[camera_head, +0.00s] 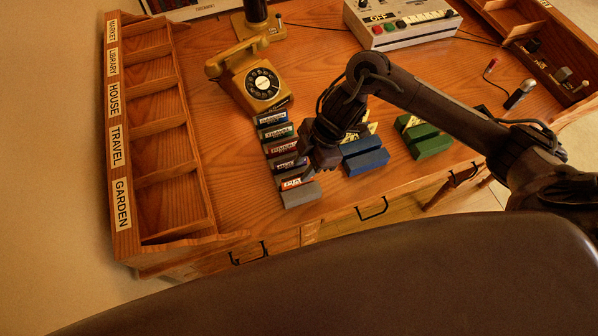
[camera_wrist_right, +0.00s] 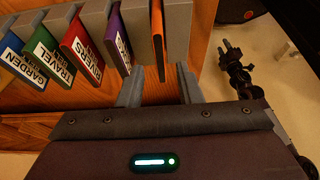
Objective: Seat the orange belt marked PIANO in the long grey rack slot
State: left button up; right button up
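The orange belt (camera_head: 291,184) stands at the near end of a row of belts in the grey rack (camera_head: 301,196). In the right wrist view the orange belt (camera_wrist_right: 158,42) shows edge-on, upright among grey blocks, its label turned away. My right gripper (camera_wrist_right: 160,88) is open, its two grey fingers apart on either side of the orange belt's lower end; no finger contact is visible. In the head view my right gripper (camera_head: 318,165) is over the near part of the row. A dark jointed gripper, apparently my left (camera_wrist_right: 232,52), shows beyond the desk edge; its opening is unclear.
Purple (camera_wrist_right: 117,38), red (camera_wrist_right: 84,50), green and blue belts stand beside the orange one. Blue blocks (camera_head: 365,160) and green blocks (camera_head: 428,143) lie to the right. A yellow telephone (camera_head: 255,80) is behind, a labelled wooden shelf (camera_head: 122,160) at left.

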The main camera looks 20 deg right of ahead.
jog(key=p+v, duration=0.1)
jog(key=v, duration=0.6)
jog(key=shift+r, duration=0.3)
jog(key=shift+s+d+f, duration=0.1)
jog(key=shift+s, duration=0.05)
